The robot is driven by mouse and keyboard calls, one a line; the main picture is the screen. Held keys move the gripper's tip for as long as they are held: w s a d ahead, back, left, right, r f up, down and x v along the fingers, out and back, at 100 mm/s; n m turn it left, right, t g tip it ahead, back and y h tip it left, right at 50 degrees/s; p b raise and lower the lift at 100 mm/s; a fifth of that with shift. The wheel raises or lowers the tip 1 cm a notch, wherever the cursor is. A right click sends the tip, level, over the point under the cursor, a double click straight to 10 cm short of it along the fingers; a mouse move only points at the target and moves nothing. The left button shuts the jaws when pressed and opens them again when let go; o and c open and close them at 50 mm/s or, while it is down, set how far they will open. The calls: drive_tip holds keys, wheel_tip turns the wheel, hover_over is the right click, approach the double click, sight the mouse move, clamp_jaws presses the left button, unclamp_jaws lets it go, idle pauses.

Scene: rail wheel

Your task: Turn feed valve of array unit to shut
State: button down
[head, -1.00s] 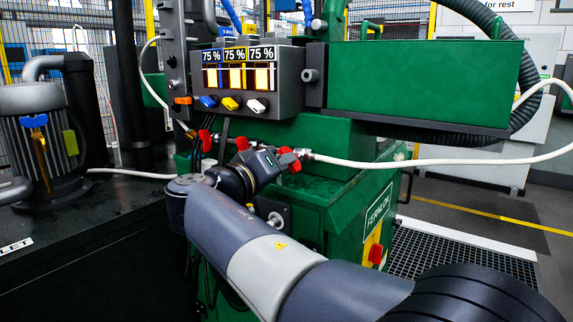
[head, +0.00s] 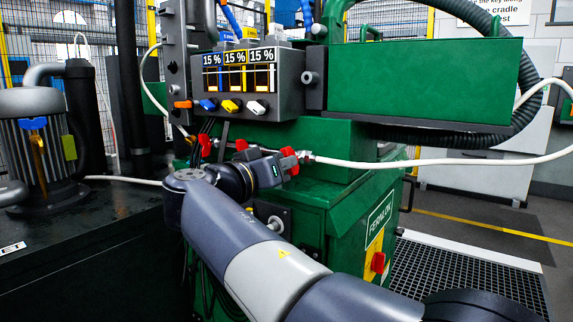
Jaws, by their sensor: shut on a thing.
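The array unit is a green machine with a grey display box (head: 248,83) whose three gauges each read 15 %. Below it is a row of red valve handles. The right red handle (head: 290,161) sits where the white hose joins the unit. My gripper (head: 280,165) is at this handle and shut on it; my wrist and arm hide part of the fitting. Two other red handles, the left one (head: 205,145) and the middle one (head: 241,145), stand clear of the jaws. Which handle is the feed valve is not labelled legibly.
A white hose (head: 440,163) runs right from the valve. Blue, yellow and white knobs (head: 231,106) sit under the gauges. A red switch on a yellow plate (head: 377,262) is low on the green cabinet. A motor (head: 40,145) stands left. Grating (head: 470,275) covers the floor at right.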

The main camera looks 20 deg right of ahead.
drive_tip(key=m, duration=0.4)
drive_tip(key=c, duration=1.3)
unclamp_jaws()
drive_tip(key=shift+v, duration=3.55)
drive_tip(key=shift+n, duration=0.4)
drive_tip(key=x, duration=0.7)
